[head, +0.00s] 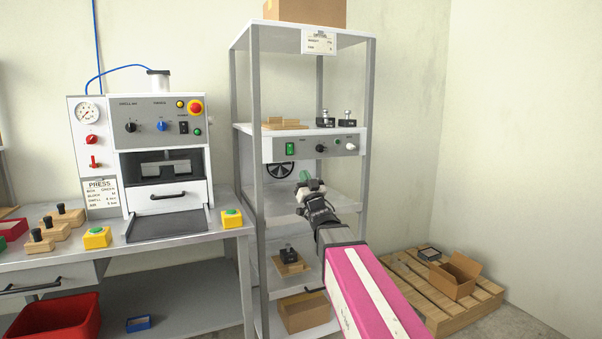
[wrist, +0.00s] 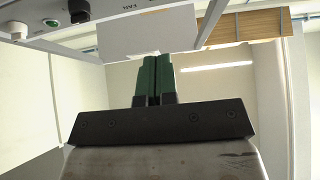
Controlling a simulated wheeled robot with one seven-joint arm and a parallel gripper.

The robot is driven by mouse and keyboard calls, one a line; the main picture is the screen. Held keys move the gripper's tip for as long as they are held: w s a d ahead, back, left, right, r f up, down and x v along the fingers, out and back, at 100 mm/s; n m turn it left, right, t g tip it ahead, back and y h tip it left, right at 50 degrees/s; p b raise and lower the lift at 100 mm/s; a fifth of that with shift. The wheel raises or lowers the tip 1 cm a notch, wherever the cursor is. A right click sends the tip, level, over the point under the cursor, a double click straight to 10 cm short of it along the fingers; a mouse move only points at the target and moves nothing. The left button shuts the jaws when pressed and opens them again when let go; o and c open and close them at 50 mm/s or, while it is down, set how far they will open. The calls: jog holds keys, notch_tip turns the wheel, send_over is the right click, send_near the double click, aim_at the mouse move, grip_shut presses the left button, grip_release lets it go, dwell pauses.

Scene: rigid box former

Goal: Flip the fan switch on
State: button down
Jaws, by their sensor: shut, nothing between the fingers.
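A grey control panel (head: 268,150) runs along the front of the rack's middle shelf.
A white card (head: 319,42) hangs from the rack's top shelf. The rack's posts (head: 257,200) stand around the shelves. A press (head: 140,150) stands on the bench at left. Small parts (head: 347,118) sit on the shelf above the panel. A pallet (head: 470,295) with boxes is at right.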

aim_at(290, 150)
jog(key=x, duration=0.4)
jog(key=w+f+x, duration=0.1)
jog(key=x, duration=0.2)
jog(key=f+x, duration=0.1)
jog(key=x, duration=0.3)
jog(key=shift+w+a+r, duration=0.2)
jog(key=shift+w+a, duration=0.05)
jog(key=shift+w, duration=0.25)
jog(key=shift+w+a, duration=0.1)
jog(key=shift+w, duration=0.1)
